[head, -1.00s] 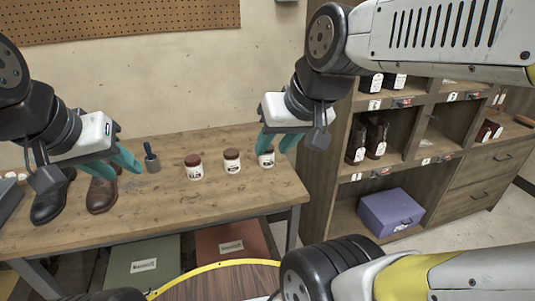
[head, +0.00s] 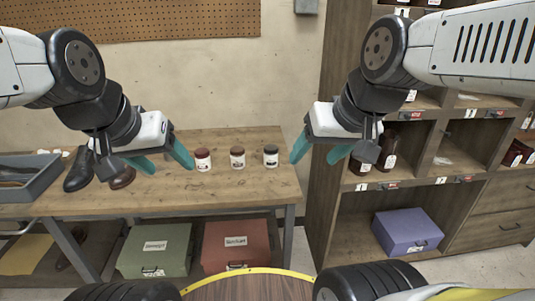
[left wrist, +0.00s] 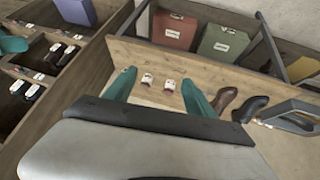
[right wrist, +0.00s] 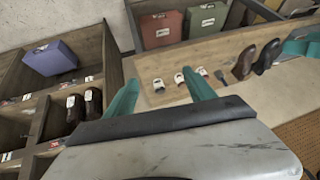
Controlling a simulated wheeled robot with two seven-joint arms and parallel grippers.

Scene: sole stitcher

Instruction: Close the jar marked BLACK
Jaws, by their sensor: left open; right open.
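Three small white-labelled jars stand upright in a row on the wooden table. They are a red-lidded jar (head: 203,160), a brown-lidded jar (head: 237,158) and a black-lidded jar (head: 271,156) at the right end. The label words are too small to read, and I cannot tell how tightly each lid sits. My left gripper (head: 164,163) is open and empty, left of the red-lidded jar. My right gripper (head: 316,159) is open and empty, right of the black-lidded jar. In the right wrist view the black-lidded jar (right wrist: 158,87) shows beyond the fingers, apart from them.
Dark shoes (head: 80,174) and a grey tray (head: 35,178) are at the table's left. Green (head: 155,250) and red (head: 235,246) boxes sit below. A shelf unit with bottles (head: 388,150) and a purple box (head: 407,231) stands at right. The table's front middle is clear.

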